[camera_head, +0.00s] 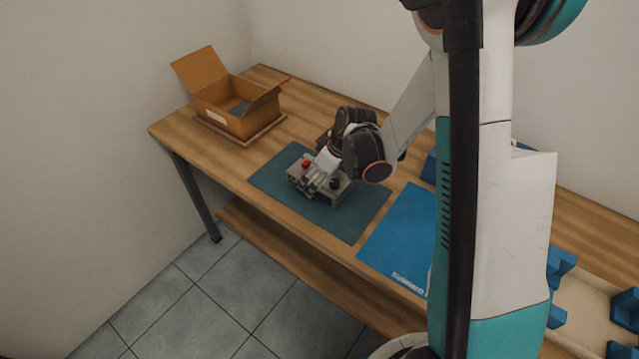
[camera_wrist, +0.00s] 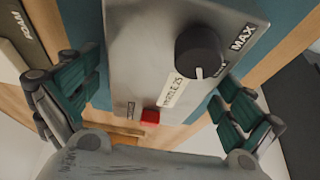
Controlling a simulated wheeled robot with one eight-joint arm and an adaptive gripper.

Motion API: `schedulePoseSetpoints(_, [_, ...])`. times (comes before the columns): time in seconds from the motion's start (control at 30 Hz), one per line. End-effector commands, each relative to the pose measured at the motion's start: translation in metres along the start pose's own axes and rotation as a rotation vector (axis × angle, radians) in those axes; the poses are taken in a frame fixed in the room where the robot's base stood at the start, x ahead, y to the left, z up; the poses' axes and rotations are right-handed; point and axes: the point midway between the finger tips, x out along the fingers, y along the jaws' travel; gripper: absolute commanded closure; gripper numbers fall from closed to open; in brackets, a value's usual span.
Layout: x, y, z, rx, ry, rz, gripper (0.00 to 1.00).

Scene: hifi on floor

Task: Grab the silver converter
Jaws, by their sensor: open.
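The silver converter (camera_head: 337,195) is a grey metal box lying on a dark teal mat (camera_head: 358,222) on the wooden table. In the wrist view the converter (camera_wrist: 145,55) fills the middle, with a black knob marked MAX, a pale label and a red button on its top face. My gripper (camera_head: 318,178) is over it in the head view. In the wrist view my gripper (camera_wrist: 158,100) is open, with one green-padded finger on each side of the box. Gaps show beside the fingers; whether either pad touches the box cannot be told.
An open cardboard box (camera_head: 222,108) stands at the table's far left end. A bright blue mat (camera_head: 398,240) lies right of the teal one. Blue holders (camera_head: 560,265) are at the right. An item marked FOAM (camera_wrist: 22,38) shows at the wrist view's left edge.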

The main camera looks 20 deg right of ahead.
Motion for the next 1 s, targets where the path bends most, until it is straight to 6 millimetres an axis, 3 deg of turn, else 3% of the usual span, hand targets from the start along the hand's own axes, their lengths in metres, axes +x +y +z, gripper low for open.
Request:
schedulePoseSetpoints(0.23, [0.003,0.000,0.000,0.000,0.000,0.000,0.00])
schedulePoseSetpoints(0.6, [0.003,0.000,0.000,0.000,0.000,0.000,0.79])
schedulePoseSetpoints(0.87, [0.001,0.000,-0.001,0.000,0.000,0.000,0.79])
schedulePoseSetpoints(1.0, [-0.010,0.000,-0.006,0.000,0.000,0.000,0.79])
